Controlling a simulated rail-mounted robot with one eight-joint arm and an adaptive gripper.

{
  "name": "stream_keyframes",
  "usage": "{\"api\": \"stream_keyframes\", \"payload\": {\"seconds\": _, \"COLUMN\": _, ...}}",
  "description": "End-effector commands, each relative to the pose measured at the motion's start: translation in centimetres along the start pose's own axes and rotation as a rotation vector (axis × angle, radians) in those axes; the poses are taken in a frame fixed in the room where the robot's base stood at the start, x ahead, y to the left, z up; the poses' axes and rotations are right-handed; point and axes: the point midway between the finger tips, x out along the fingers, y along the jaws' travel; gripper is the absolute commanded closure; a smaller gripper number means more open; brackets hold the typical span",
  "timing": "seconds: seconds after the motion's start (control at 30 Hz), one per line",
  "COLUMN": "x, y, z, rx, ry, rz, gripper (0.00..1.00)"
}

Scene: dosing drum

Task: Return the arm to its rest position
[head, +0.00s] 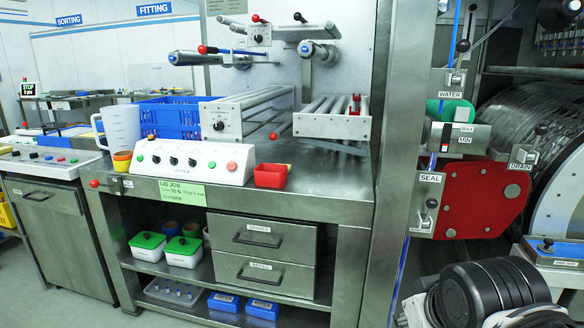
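A black, ribbed, rounded part (490,290) with pale pieces beside it fills the lower right corner of the head view. It looks like a part of my own arm, close to the camera. The picture's edge cuts it off. No gripper fingers show, so I cannot see whether my gripper is open or shut or holds anything.
A steel workbench (330,185) stands in the middle, with a white control box (190,160), a blue crate (175,118) and a red cup (270,176). To the right are a steel post (385,170), a red seal plate (480,198) and a large drum (530,110).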

Motion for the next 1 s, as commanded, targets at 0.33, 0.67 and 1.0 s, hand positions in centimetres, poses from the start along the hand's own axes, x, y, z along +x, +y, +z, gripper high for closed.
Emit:
{"api": "stream_keyframes", "payload": {"seconds": 0.33, "x": -2.5, "y": -0.2, "z": 1.6, "rx": 0.151, "ry": 0.002, "rz": -0.04, "gripper": 1.0}}
{"api": "stream_keyframes", "payload": {"seconds": 0.67, "x": -7.6, "y": 0.5, "z": -2.0, "rx": 0.148, "ry": 0.002, "rz": -0.04, "gripper": 1.0}}
{"api": "stream_keyframes", "payload": {"seconds": 1.0, "x": -12.3, "y": 1.2, "z": -5.3, "rx": 0.148, "ry": 0.002, "rz": -0.04, "gripper": 1.0}}
